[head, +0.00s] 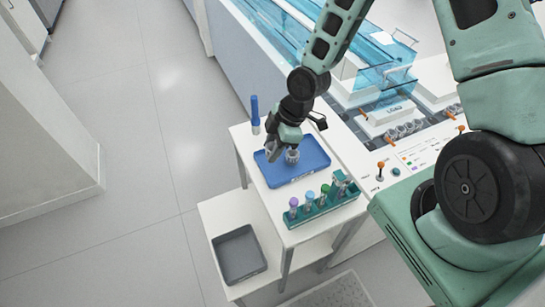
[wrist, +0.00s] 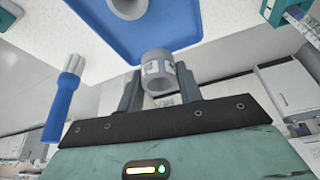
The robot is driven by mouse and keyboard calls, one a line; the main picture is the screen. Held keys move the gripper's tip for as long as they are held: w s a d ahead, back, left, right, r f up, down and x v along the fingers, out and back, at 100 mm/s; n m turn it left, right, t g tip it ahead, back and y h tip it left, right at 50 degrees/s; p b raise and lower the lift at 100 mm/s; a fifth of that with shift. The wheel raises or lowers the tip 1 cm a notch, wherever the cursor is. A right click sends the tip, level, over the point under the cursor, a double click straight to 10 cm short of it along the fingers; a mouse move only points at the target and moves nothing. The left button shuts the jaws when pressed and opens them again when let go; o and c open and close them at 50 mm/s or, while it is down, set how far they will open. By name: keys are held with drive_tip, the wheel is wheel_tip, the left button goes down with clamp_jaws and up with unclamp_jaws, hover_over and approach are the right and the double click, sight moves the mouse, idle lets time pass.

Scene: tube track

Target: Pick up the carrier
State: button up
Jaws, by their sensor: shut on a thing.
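A grey, short, hollow cylinder, the carrier (wrist: 158,72), sits between the two fingers of my gripper (wrist: 160,88) in the wrist view, and they are shut on it. In the head view my gripper (head: 281,150) is over the blue tray (head: 310,168), and its fingers partly hide what it holds. A second grey round piece (wrist: 130,6) is at the top edge of the wrist view, on the blue tray (wrist: 185,25). Grey cylinder shapes (head: 292,156) show at the fingers in the head view. I cannot tell whether the held carrier touches the tray.
A green rack (head: 322,207) with several coloured-cap tubes stands in front of the tray. A blue upright brush-like tool (head: 255,112) stands behind it, also in the wrist view (wrist: 64,100). A grey bin (head: 239,255) is on the lower shelf. A bench with clear blue covers is at the right.

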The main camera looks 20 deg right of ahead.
wheel_tip(320, 180, up, 5)
drive_tip(key=shift+f+p, duration=0.1)
drive_tip(key=shift+p, duration=0.35)
drive_tip(key=shift+r+p, duration=2.1)
drive_tip(key=shift+r, duration=0.1)
